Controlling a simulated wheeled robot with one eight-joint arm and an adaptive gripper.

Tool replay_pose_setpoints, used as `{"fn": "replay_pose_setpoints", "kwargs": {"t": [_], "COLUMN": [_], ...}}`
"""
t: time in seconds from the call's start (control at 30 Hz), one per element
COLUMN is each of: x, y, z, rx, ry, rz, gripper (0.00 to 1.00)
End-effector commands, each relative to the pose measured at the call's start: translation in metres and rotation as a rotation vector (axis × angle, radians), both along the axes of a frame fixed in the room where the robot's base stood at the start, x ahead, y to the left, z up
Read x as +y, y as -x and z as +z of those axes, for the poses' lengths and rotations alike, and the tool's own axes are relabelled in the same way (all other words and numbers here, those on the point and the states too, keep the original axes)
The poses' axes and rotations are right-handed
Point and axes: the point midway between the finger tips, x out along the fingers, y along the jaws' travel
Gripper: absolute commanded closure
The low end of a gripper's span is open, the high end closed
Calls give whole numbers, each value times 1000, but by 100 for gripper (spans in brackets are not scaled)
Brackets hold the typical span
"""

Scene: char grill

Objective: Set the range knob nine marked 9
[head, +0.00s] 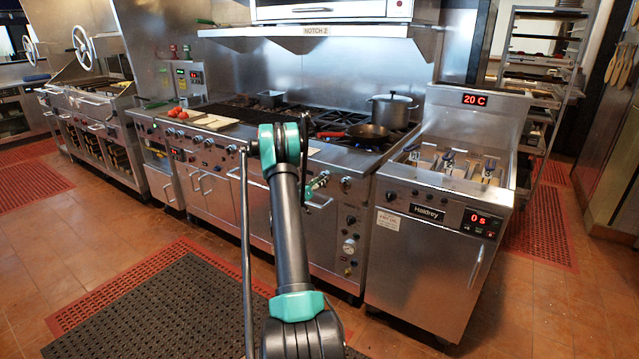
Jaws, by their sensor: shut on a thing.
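The steel range (332,222) stands in the middle, with a row of knobs along its front panel. My arm reaches up to the panel from below, and its upper joint covers part of the knob row. My gripper (318,184) is small and partly hidden beside the arm, at the panel's right part. It is shut on a range knob there. Another knob (346,183) shows just to the right of it. The number 9 and the knob's pointer are too small to read.
A fryer (425,250) with red displays stands right of the range. A frying pan (368,132) and a pot (392,108) sit on the range top. Tomatoes (178,113) lie at the left. Floor mats (150,310) cover the front left; tiled floor is clear at lower right.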

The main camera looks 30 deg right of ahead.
Motion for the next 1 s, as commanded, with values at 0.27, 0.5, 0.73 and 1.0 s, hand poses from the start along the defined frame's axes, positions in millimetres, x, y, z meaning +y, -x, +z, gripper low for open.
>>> {"fn": "replay_pose_setpoints", "kwargs": {"t": [0.27,0.5,0.73,1.0], "x": [1,1,1,1], "y": [0,0,0,0], "z": [0,-1,-1,-1], "rx": [132,179,186,185], "ry": [55,74,76,76], "rz": [1,1,1,1], "gripper": [88,88,88,50]}}
